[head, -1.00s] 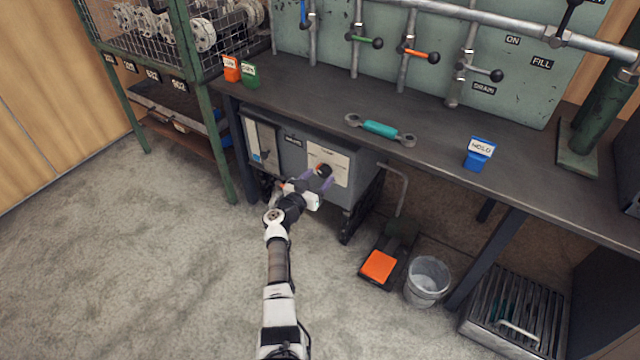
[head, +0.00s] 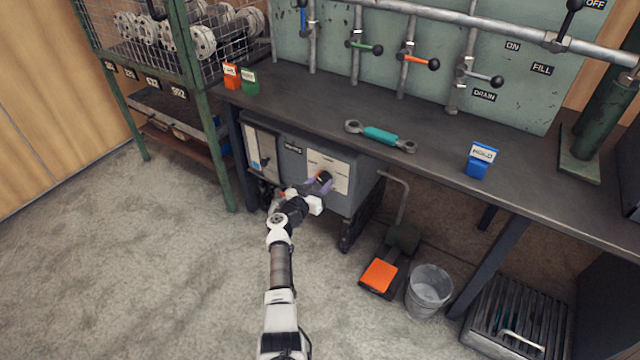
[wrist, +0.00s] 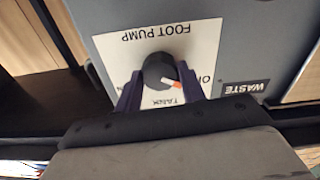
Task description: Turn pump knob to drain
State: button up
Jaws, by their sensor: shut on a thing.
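The black pump knob (wrist: 158,70) has an orange pointer mark. It sits on a white label plate (wrist: 205,42) that reads FOOT PUMP and TANK, upside down in the wrist view; a third word is partly hidden. In that view the pointer is at the knob's lower right. The knob (head: 324,177) also shows on the grey pump box (head: 290,160) under the bench. My gripper (wrist: 160,88) has one purple finger on each side of the knob and is shut on it. My gripper (head: 320,184) hides part of the knob in the head view.
A WASTE label (wrist: 246,88) is beside the plate. The dark bench top (head: 310,115) overhangs the box. A foot pedal (head: 380,275) and a bucket (head: 429,290) stand at right on the floor. A green rack (head: 205,130) stands at left.

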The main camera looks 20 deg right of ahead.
jog(key=m+p, duration=0.1)
jog(key=m, duration=0.4)
jog(key=shift+m, duration=0.3)
jog(key=m, duration=0.6)
jog(key=shift+f, duration=0.1)
jog(key=m+b, duration=0.2)
jog(key=m, duration=0.4)
jog(key=shift+m, duration=0.3)
jog(key=m+b, duration=0.2)
jog(key=m, duration=0.3)
jog(key=shift+m, duration=0.3)
jog(key=o, duration=1)
jog(key=shift+a, duration=0.1)
